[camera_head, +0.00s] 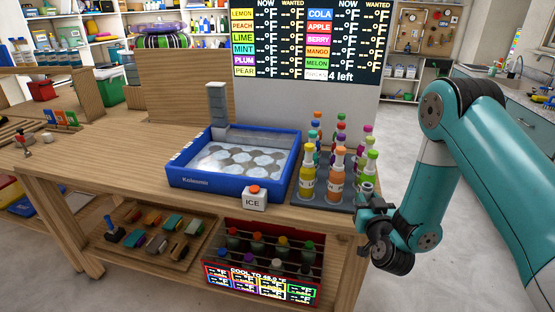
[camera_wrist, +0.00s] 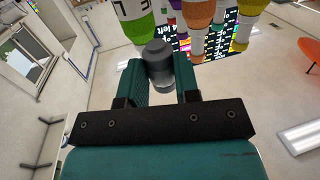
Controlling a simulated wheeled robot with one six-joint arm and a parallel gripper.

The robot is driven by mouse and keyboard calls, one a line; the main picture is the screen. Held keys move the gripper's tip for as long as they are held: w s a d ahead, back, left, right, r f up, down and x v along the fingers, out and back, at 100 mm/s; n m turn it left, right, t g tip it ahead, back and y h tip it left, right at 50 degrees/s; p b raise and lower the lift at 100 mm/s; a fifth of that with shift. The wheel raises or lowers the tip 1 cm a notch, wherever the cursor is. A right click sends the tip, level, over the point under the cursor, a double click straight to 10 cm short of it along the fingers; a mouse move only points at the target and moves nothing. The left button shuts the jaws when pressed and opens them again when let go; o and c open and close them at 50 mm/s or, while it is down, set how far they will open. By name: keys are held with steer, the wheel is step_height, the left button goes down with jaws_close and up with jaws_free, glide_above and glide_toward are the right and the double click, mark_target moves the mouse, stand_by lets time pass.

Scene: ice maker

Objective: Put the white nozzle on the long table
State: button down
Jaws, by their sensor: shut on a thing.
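My gripper (camera_head: 372,208) is beside the right end of the long wooden table (camera_head: 125,165), next to the bottles. In the wrist view my gripper (camera_wrist: 160,75) is shut on a short grey cylindrical piece (camera_wrist: 158,62) with a darker top. The piece also shows at the gripper's top in the head view (camera_head: 367,188), small and partly hidden. It looks grey rather than white, so I cannot tell for sure that it is the white nozzle. A small pale piece (camera_head: 47,138) lies at the table's left end.
A blue ice tray (camera_head: 230,184) and an ICE button box (camera_head: 254,199) stand on the table. Several coloured bottles (camera_head: 335,180) crowd a dark tray close to my gripper. Bare tabletop lies left of the ice tray.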

steer(key=w+a+r+n+y+p, duration=0.15)
steer(key=w+r, duration=0.25)
steer(key=r, duration=0.7)
steer(key=b, duration=1.1)
glide_above(351, 223)
steer(key=shift+m, duration=0.25)
step_height(351, 223, down, 15)
steer(key=shift+a+f, duration=0.1)
steer(key=shift+a, duration=0.05)
step_height(351, 223, down, 4)
steer(key=shift+f, duration=0.1)
steer(key=shift+s+f, duration=0.15)
steer(key=shift+f, duration=0.4)
steer(key=c, duration=1.1)
jaws_free()
steer(key=shift+f, duration=0.1)
steer(key=shift+o, duration=1.3)
steer(key=shift+r, duration=0.2)
